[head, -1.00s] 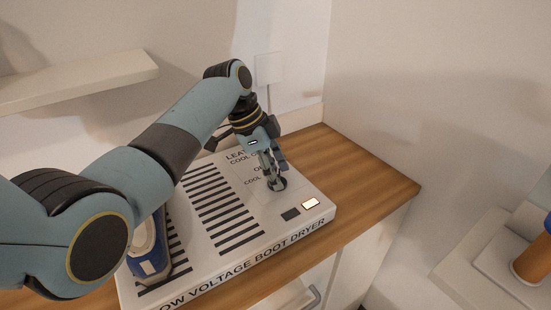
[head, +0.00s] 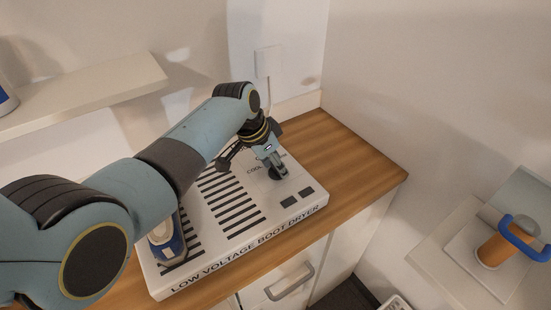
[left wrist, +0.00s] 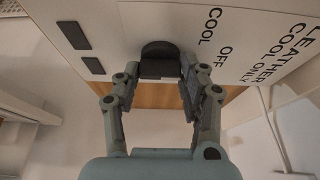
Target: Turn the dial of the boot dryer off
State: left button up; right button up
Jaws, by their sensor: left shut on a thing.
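The boot dryer (head: 236,257) is a white slotted box on the wooden counter, with "LOW VOLTAGE BOOT DRYER" on its front. Its dial (left wrist: 160,60) is a dark round knob beside the printed words "COOL" and "OFF" in the left wrist view. My left gripper (head: 277,172) is over the dial at the dryer's right end and is shut on it; its fingers also show around the knob in the left wrist view (left wrist: 160,82). The fingers partly hide the dial in the head view. My right gripper is not in view.
A blue shoe (head: 167,240) stands on the dryer's left slots, partly behind my left arm. The wooden counter (head: 345,155) is clear to the right. A wall shelf (head: 90,95) is at the left. A cylinder with a blue handle (head: 497,247) stands at far right.

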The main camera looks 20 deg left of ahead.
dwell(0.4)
pick_arm(q)
jog(key=o, duration=1.2)
jog(key=shift+c, duration=0.2)
jog(key=shift+r, duration=0.1)
jog(key=v, duration=1.2)
jog(key=shift+s, duration=0.1)
